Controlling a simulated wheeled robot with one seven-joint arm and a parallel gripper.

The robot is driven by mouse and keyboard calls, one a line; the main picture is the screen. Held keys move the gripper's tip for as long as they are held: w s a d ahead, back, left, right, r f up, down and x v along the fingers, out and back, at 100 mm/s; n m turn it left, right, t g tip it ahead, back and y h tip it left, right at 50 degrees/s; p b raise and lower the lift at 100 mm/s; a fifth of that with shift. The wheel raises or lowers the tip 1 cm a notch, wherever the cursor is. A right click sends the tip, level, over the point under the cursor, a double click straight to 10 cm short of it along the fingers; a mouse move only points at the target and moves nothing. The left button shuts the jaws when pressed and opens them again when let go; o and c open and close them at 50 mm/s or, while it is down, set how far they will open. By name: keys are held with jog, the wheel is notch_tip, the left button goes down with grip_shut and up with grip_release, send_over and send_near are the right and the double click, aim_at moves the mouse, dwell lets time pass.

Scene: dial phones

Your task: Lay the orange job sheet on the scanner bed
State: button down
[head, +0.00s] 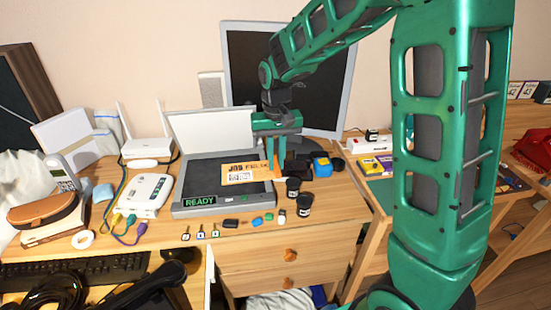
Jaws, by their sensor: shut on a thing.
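The orange job sheet (240,175) is in the middle of the head view, over the dark bed of the scanner (200,189). The scanner's pale lid stands open behind it, and a green READY label shows on its front. My gripper (276,170) points down at the sheet's right end and is shut on it. The sheet looks roughly level; I cannot tell whether it touches the bed. My fingers hide part of its right end.
A monitor (307,80) stands behind the scanner. Dark jars (304,204) and a blue-and-yellow item (322,167) stand close on the right. A white box (151,194) with cables is at the left. Small items lie along the desk's front edge.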

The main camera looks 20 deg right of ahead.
jog(key=shift+w+d+f, duration=0.1)
jog(key=shift+w+f, duration=0.85)
jog(key=shift+w, duration=0.25)
jog(key=shift+w+a+f, duration=0.2)
jog(key=shift+w+f, duration=1.2)
jog(key=shift+w, duration=0.15)
jog(key=shift+s+f, duration=0.1)
jog(key=shift+f, duration=1.15)
jog(key=c, duration=1.7)
grip_release()
jog(key=shift+o, duration=0.2)
jog(key=shift+d, duration=0.1)
jog(key=shift+r, duration=0.1)
